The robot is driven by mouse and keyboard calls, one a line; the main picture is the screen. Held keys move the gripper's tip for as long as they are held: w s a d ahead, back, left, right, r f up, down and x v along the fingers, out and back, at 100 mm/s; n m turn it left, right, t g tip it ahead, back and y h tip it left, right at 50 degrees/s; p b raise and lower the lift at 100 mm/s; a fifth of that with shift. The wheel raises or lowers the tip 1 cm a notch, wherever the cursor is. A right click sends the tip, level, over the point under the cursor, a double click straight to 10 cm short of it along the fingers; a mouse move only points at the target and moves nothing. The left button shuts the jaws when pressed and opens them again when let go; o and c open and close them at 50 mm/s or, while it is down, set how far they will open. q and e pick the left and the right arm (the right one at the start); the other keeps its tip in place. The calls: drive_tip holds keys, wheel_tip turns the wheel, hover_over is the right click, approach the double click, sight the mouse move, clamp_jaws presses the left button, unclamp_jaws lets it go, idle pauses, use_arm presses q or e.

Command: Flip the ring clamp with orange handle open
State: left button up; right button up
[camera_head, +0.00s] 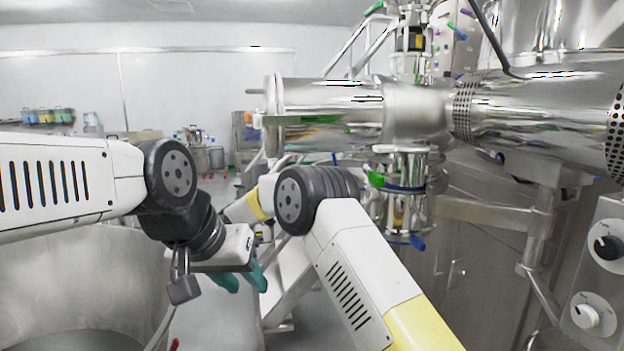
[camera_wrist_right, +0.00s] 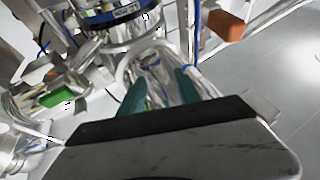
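The orange handle (camera_wrist_right: 227,26) shows as a block at the upper right of the right wrist view, beside a thin metal rod. I cannot tell whether its ring clamp is open or closed. In the head view I cannot make out this handle for sure. My right gripper (camera_wrist_right: 162,91) has two teal fingers apart, with shiny metal beyond them and nothing clearly held. The orange handle is ahead and to the right of the fingers, apart from them. In the head view the right gripper is hidden behind my arm. My left gripper (camera_head: 240,281) hangs open and empty at lower left.
A green handle (camera_wrist_right: 57,96) and a blue-banded ring (camera_wrist_right: 118,14) show near the right gripper. The large steel machine (camera_head: 420,108) fills the right of the head view. A steel vessel (camera_head: 75,280) stands below my left arm. A control panel (camera_head: 600,260) is at far right.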

drive_tip(key=s+d, duration=0.1)
drive_tip(key=s, duration=0.8)
drive_tip(key=shift+s+r, duration=0.25)
drive_tip(key=shift+r, duration=0.2)
